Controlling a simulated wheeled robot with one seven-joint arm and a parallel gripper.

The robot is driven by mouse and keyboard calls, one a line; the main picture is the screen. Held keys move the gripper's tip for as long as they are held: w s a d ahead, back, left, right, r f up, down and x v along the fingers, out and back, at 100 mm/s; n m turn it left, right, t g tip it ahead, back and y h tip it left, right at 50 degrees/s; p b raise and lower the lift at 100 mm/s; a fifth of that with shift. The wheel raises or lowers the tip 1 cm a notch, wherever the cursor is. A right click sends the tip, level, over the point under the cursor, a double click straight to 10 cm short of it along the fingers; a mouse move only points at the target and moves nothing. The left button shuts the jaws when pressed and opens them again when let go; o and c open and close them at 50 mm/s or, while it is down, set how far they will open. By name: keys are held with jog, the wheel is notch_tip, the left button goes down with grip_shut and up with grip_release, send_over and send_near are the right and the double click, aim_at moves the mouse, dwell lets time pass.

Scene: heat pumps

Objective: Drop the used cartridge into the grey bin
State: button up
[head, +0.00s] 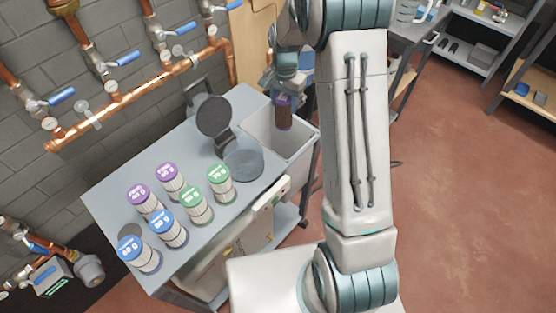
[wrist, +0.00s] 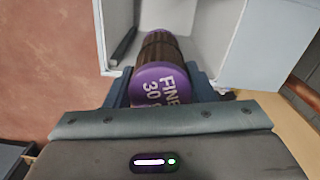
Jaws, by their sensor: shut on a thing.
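The used cartridge (head: 284,113) has a purple cap and a brown, dirty body. It hangs upright from my gripper (head: 284,92), which is shut on its purple top. In the wrist view the cartridge (wrist: 160,83) sits between the fingers, its cap reading "FINE 30". The grey bin (head: 303,151) is at the right end of the bench. The cartridge appears over the bin's opening, its lower end near or below rim level; its exact height is hard to tell. In the wrist view the bin's walls (wrist: 252,50) stand beyond the cartridge.
Several clean cartridges with purple, green and blue caps, such as a green one (head: 219,184), stand on the bench (head: 115,185). An open round housing lid (head: 214,117) stands left of the bin. Copper pipes with blue valves (head: 122,58) line the wall behind.

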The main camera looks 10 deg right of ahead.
aim_at(283, 118)
jog(key=shift+f+b, duration=2.1)
jog(key=shift+f, duration=1.45)
jog(key=o, duration=1.1)
jog(key=shift+o, duration=0.2)
jog(key=shift+r, duration=0.1)
notch_tip(283, 118, up, 14)
jog(key=shift+f, duration=0.25)
jog(key=shift+r, duration=0.15)
